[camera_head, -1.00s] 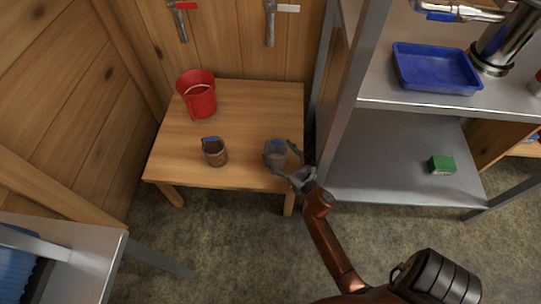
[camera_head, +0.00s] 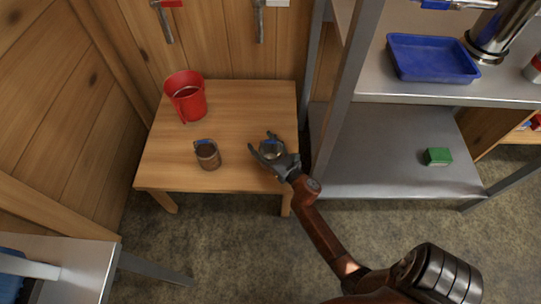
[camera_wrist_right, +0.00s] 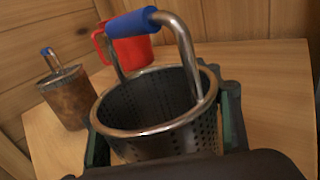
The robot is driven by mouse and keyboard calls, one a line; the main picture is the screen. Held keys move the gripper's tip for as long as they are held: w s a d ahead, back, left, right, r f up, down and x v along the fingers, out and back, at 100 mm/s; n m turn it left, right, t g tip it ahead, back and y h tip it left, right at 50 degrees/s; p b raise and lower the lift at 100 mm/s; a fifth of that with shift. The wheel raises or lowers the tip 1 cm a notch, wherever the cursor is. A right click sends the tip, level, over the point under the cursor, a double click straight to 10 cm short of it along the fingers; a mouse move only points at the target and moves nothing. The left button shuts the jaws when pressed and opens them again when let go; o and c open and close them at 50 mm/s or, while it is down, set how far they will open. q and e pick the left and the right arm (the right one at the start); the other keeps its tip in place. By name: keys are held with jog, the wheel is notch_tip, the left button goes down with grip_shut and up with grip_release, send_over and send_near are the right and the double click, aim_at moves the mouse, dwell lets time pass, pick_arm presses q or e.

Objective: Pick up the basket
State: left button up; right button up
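The basket (camera_head: 271,151) is a small perforated metal cup with a shiny rim and a raised handle with a blue grip. It is at the right front of the wooden table (camera_head: 236,108); in the right wrist view the basket (camera_wrist_right: 165,132) stands upright and fills the middle. My right gripper (camera_head: 261,140) has one finger on each side of it. The fingers lie close along the basket wall, but whether they press on it cannot be told. Its underside is hidden, so contact with the table does not show. My left gripper is not in view.
A brown cup with a blue-topped handle (camera_head: 207,155) stands left of the basket, and a red bucket (camera_head: 188,102) behind it. A metal shelf rises to the right, holding a blue tray (camera_head: 432,57) and a green block (camera_head: 438,156). Bare tabletop lies between the vessels.

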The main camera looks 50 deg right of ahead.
jog(key=c, duration=0.9)
jog(key=c, duration=0.3)
